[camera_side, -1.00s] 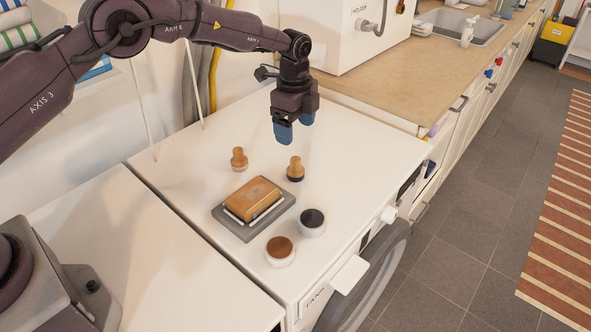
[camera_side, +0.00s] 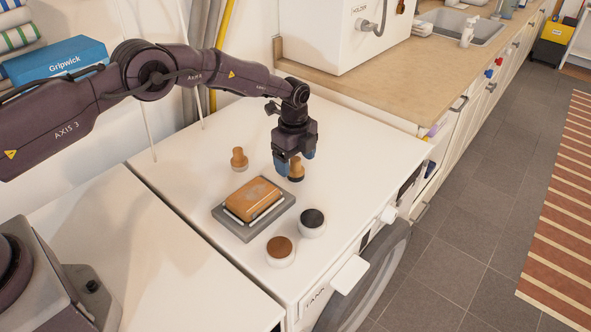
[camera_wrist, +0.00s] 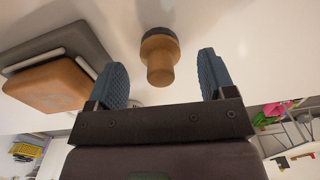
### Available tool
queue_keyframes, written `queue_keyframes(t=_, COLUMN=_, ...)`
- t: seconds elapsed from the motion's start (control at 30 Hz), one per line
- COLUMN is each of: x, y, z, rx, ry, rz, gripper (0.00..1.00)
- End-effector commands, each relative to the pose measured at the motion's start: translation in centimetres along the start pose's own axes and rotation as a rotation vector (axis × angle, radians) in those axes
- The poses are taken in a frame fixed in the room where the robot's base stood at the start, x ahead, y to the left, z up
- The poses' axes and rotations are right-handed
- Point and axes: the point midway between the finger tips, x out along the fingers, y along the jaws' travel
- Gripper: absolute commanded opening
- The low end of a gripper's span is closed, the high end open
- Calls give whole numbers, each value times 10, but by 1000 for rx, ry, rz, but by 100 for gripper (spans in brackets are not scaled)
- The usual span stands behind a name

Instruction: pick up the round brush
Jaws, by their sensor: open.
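A round brush with a wooden knob handle and a dark base stands on the white top, partly hidden behind my gripper in the side view (camera_side: 297,172). In the wrist view the round brush (camera_wrist: 159,58) shows between my two blue fingers, with clear gaps on both sides. My gripper (camera_side: 295,168) is open and empty, pointing down at the brush's handle. A second wooden-handled round brush (camera_side: 239,159) stands upright to the left, its base paler.
A tan block (camera_side: 254,196) lies on a grey tray (camera_side: 237,230) in front of the brushes. A jar with dark contents (camera_side: 312,221) and a jar with brown contents (camera_side: 280,249) stand nearby. The white machine top (camera_side: 360,155) is clear to the right.

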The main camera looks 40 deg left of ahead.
Motion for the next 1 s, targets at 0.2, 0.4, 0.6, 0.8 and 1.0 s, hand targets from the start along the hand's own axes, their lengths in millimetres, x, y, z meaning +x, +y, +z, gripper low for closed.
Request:
queue_keyframes(t=0.2, x=24, y=0, z=0, rx=0, ry=1, rz=0, gripper=76)
queue_keyframes(t=0.4, x=25, y=0, z=0, rx=-1, ry=1, rz=-1, gripper=76)
queue_keyframes(t=0.6, x=25, y=0, z=0, rx=-1, ry=1, rz=0, gripper=39)
queue_keyframes(t=0.8, x=24, y=0, z=0, rx=-1, ry=1, rz=0, gripper=22)
queue_keyframes(t=1.0, x=23, y=0, z=0, rx=-1, ry=1, rz=-1, gripper=22)
